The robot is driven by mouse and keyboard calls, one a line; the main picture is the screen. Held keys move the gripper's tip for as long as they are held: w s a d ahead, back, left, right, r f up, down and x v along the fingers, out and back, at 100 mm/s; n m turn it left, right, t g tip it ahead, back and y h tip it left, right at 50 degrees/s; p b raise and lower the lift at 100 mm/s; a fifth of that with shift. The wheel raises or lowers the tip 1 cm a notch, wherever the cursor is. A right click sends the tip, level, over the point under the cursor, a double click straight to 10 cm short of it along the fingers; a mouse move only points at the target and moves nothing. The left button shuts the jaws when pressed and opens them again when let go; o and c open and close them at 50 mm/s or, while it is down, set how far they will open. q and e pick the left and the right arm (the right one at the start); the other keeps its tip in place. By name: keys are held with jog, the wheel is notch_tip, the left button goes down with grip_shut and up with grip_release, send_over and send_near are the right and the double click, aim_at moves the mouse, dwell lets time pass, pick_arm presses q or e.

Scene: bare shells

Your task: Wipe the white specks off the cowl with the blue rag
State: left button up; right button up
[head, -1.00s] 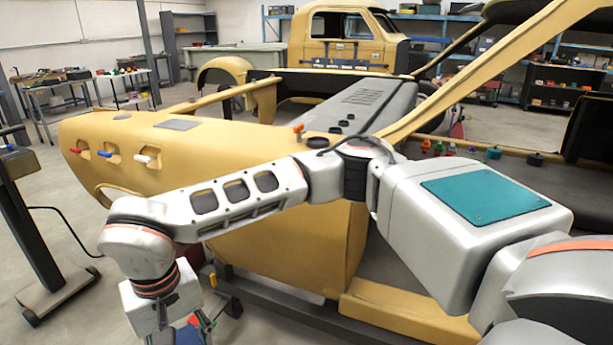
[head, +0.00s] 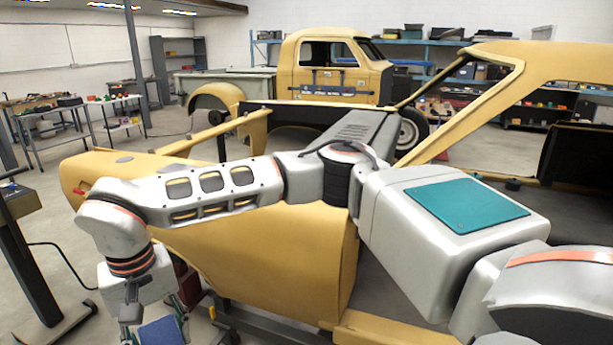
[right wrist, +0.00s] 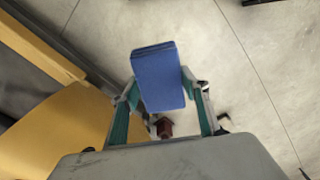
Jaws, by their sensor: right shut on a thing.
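My right gripper (head: 153,327) is low at the left of the head view, in front of the yellow shell and beside its lower side. It is shut on the blue rag (head: 160,333), a folded pad partly cut off by the bottom edge. In the right wrist view the blue rag (right wrist: 158,75) sits between the two fingers of the gripper (right wrist: 161,92), above bare floor. A grey vented panel (head: 362,128) lies on top of the shell; I cannot tell whether it is the cowl. I see no white specks. My left gripper is not in view.
The yellow body shell (head: 270,255) fills the middle, with a slanted pillar (head: 460,125) at right. A dark stand (head: 25,250) is at the left. A yellow truck cab (head: 330,60) and shelves stand behind. Open concrete floor (head: 75,225) lies at left.

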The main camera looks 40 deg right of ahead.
jog(key=w+d+r+m, duration=0.3)
jog(key=w+d, duration=0.3)
jog(key=w, duration=0.2)
jog(key=w+d+r+m, duration=0.3)
jog(key=w+d, duration=0.3)
jog(key=w, duration=0.2)
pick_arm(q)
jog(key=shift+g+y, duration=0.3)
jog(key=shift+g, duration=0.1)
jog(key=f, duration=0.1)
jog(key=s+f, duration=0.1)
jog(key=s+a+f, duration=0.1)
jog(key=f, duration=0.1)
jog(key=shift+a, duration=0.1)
pick_arm(e)
jog(key=w+d+r+m, duration=0.2)
jog(key=d+m, duration=0.3)
jog(key=d, duration=0.9)
jog(key=w+d+r+m, duration=0.2)
jog(key=d+m, duration=0.4)
jog(key=d, duration=0.8)
jog(key=shift+w+d+r, duration=0.2)
jog(key=shift+w+r, duration=0.05)
jog(key=shift+r, duration=0.25)
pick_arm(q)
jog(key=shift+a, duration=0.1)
pick_arm(e)
jog(key=shift+d, duration=0.15)
